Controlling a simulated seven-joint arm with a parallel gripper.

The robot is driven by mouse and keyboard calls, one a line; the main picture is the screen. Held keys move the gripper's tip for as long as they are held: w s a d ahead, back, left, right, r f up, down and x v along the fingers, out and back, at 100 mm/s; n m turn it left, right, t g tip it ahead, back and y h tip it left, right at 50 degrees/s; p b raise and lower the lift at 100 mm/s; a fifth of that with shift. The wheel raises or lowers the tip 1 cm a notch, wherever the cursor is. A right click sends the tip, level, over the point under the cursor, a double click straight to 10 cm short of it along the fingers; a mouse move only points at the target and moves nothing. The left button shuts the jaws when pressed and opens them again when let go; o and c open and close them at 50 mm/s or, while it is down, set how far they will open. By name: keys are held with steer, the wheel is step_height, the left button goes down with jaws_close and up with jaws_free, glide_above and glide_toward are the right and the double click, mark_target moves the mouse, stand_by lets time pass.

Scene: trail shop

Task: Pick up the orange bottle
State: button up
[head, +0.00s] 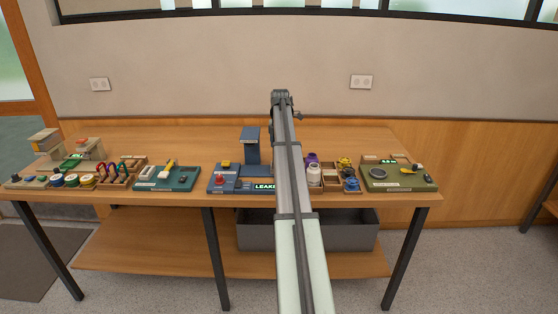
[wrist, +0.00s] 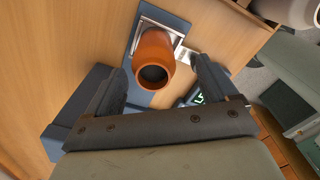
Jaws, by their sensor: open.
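The orange bottle (wrist: 153,46) shows in the wrist view, with its dark round opening toward the camera. It is at a square metallic plate on a blue stand (wrist: 178,27). My gripper (wrist: 159,66) is open, with one dark finger to each side of the bottle. Gaps show between the fingers and the bottle, and nothing is held. In the head view the bottle does not show; my arm covers the middle of the bench.
The wooden bench (head: 180,137) carries a blue station with a tall column (head: 251,151). White and purple bottles stand right of my arm. A green tray (head: 398,183) is at the right, a teal tray (head: 186,184) at the left. The bench's back is mostly clear.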

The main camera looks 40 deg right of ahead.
steer(key=shift+w+f, duration=0.2)
steer(key=shift+f, duration=1.15)
steer(key=shift+w+f, duration=0.2)
steer(key=shift+f, duration=1.1)
steer(key=shift+c, duration=0.5)
steer(key=c, duration=1.1)
